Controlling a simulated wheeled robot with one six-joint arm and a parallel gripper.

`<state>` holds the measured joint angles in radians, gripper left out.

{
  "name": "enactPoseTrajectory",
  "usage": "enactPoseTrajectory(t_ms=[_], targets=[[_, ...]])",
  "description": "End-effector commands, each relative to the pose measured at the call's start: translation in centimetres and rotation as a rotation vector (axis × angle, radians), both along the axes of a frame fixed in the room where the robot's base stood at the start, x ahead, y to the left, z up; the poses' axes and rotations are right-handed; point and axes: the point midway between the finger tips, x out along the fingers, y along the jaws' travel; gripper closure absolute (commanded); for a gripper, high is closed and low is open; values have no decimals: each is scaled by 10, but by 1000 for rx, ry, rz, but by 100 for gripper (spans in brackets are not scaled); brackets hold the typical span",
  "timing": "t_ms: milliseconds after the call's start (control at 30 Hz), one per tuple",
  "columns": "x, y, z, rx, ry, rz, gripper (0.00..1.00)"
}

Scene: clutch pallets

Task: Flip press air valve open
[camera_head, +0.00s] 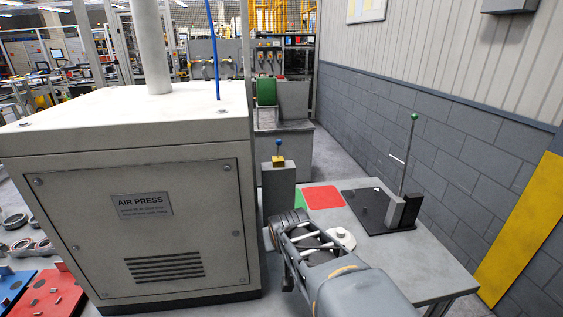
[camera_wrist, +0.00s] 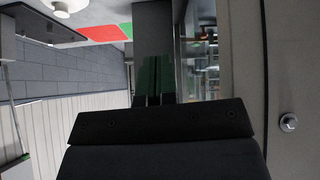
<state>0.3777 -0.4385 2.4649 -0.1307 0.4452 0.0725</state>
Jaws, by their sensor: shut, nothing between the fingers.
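A short upright lever with a blue knob (camera_head: 279,142) rises from a yellow block (camera_head: 278,161) on a grey post (camera_head: 279,187), beside the large air press (camera_head: 180,205). It is the likely valve, but no label on it can be read. My gripper (camera_head: 287,222) is low in front of this post, below the knob, and looks shut and empty. In the wrist view my gripper's dark fingers (camera_wrist: 153,66) are close together, with the grey post (camera_wrist: 152,25) beyond them. I cannot tell whether they touch the post. The knob is not visible in the wrist view.
A tall lever with a green knob (camera_head: 414,117) stands on a black plate (camera_head: 362,208) on the right of the table. Red (camera_head: 323,197) and green pads lie behind my gripper. The press wall is close on the left; a block wall (camera_head: 440,140) bounds the right.

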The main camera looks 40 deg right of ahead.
Motion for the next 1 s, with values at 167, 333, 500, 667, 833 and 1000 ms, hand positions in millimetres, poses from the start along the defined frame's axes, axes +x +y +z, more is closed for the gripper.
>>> enactPoseTrajectory(t_ms=[167,333,500,667,833,1000], targets=[[43,-51,19,-148,-339,-36,100],[67,-84,49,-271,-673,-8,100],[71,-96,73,-341,-926,56,100],[68,-99,87,-371,-1072,106,100],[65,-99,94,-382,-1140,137,100],[65,-98,95,-384,-1153,141,100]])
